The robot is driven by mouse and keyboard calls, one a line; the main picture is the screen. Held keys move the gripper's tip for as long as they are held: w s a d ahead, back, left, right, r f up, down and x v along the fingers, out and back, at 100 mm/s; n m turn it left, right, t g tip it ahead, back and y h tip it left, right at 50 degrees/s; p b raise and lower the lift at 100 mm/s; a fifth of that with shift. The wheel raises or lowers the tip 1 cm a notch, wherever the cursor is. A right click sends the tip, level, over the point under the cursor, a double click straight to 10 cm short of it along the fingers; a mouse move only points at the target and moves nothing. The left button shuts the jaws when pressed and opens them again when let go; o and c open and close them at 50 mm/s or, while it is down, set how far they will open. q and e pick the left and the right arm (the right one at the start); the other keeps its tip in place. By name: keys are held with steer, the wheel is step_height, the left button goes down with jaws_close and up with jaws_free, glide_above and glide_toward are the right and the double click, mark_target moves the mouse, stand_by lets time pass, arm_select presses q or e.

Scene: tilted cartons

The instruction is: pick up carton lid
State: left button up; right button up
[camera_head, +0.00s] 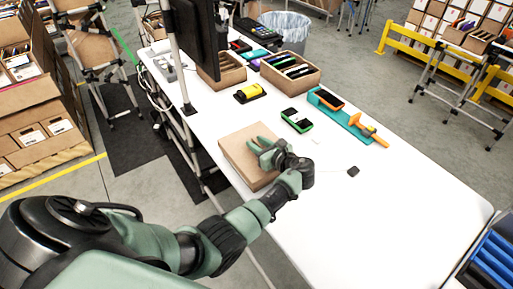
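A flat brown carton (236,150) lies on the white table, near its left edge. Its top is a plain closed surface; I cannot tell the lid apart from the box below it. My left gripper (257,150) is over the right part of the carton top, with its green fingers spread and nothing visible between them. I cannot tell whether the fingers touch the top. The hand hides the carton's right side. My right gripper is out of view.
The white table (400,200) is mostly clear on the right, with a small dark item (352,171). Behind the carton are a yellow device (249,93), a green-edged device (297,120), a teal tray (350,119) with an orange tool, and open cartons (290,71). A monitor (196,35) stands at left.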

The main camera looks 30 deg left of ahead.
arm_select(q)
steer(key=shift+a, duration=0.2)
steer(key=shift+d, duration=0.1)
jaws_close()
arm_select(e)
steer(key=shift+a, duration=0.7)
arm_select(q)
steer(key=shift+r, duration=0.1)
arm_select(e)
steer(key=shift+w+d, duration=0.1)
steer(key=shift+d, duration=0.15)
